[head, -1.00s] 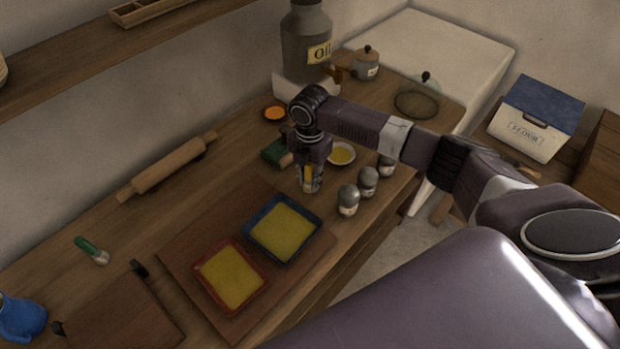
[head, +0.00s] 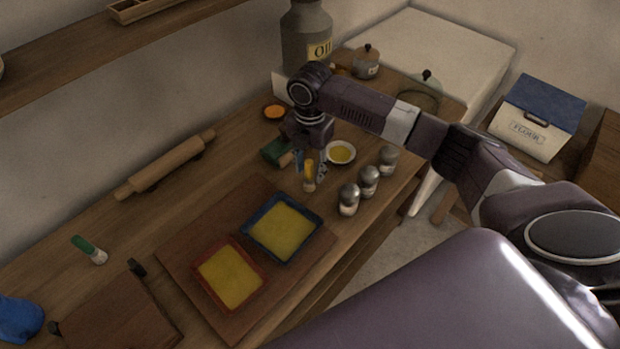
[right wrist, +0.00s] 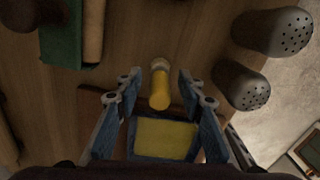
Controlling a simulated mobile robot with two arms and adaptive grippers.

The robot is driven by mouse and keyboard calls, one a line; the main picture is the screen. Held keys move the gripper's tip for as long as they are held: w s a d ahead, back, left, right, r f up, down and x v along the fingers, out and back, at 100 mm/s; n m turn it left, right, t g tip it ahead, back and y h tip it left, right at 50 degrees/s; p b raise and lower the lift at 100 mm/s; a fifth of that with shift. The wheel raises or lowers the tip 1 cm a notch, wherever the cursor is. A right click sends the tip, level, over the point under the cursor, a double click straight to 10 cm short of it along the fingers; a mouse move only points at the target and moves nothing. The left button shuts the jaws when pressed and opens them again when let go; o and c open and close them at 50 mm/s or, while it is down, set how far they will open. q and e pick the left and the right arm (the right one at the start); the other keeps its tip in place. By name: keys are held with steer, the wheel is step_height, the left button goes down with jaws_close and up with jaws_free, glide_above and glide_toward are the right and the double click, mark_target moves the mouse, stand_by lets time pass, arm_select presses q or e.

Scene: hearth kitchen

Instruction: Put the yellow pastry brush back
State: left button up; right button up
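The yellow pastry brush (head: 309,177) stands on the wooden counter beyond the blue tray, with its yellow handle up. In the right wrist view the brush (right wrist: 160,88) shows end-on, its pale lower end on the counter. My right gripper (head: 310,166) is just above and around the top of the brush. In the right wrist view the fingers of my right gripper (right wrist: 158,88) are spread, with a gap on each side of the handle. My left gripper is not in view.
Three shakers (head: 368,181) stand right of the brush. A yellow-filled bowl (head: 341,142) and a green object (head: 275,151) are close behind. A blue tray (head: 251,243) and a red tray (head: 232,308) lie on a board.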

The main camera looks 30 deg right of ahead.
step_height(320, 180, up, 8)
steer(key=shift+f+b, duration=0.2)
steer(key=shift+b, duration=0.45)
